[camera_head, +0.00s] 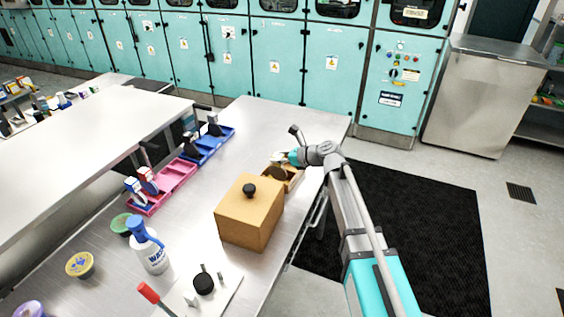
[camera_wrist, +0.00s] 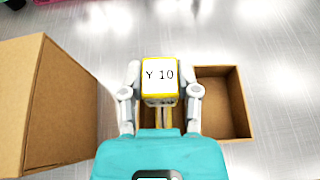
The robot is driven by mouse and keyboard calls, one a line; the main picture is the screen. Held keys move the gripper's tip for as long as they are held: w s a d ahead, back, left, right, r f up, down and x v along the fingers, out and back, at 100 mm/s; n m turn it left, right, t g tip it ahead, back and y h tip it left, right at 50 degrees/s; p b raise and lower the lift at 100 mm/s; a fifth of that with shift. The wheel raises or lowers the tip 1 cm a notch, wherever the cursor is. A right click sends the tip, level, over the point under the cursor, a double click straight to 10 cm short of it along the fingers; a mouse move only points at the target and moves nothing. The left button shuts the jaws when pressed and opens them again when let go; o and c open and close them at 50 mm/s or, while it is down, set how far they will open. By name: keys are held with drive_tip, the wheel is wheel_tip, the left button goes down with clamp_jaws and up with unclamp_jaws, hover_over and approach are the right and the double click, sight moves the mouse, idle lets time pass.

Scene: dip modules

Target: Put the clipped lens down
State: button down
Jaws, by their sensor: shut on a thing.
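My gripper (camera_wrist: 160,95) is shut on the clipped lens (camera_wrist: 160,77), whose yellow-edged clip carries a white label reading "Y 10". In the head view my gripper (camera_head: 285,158) is at the far right of the near table. The clip is directly over an open wooden tray (camera_wrist: 245,103), which also shows in the head view (camera_head: 294,183). The tray's right part looks empty. The gripper hides much of its left part, and I cannot tell whether the lens touches the tray.
A closed wooden box (camera_head: 250,212) with a black knob stands close to the tray, at left in the wrist view (camera_wrist: 45,105). Pink (camera_head: 170,188) and blue (camera_head: 208,147) trays, a wash bottle (camera_head: 150,250) and a white plate (camera_head: 215,297) are also on the table.

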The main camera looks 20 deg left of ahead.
drive_tip(key=shift+f, duration=0.15)
drive_tip(key=shift+c, duration=1.7)
unclamp_jaws()
drive_tip(key=shift+r, duration=0.2)
drive_tip(key=shift+s+d+r+p, duration=0.1)
drive_tip(key=shift+d+r+p, duration=0.25)
drive_tip(key=shift+d, duration=0.15)
drive_tip(key=p+v, duration=0.4)
drive_tip(key=v, duration=0.6)
drive_tip(key=shift+d, duration=0.4)
drive_tip(key=shift+s, duration=0.1)
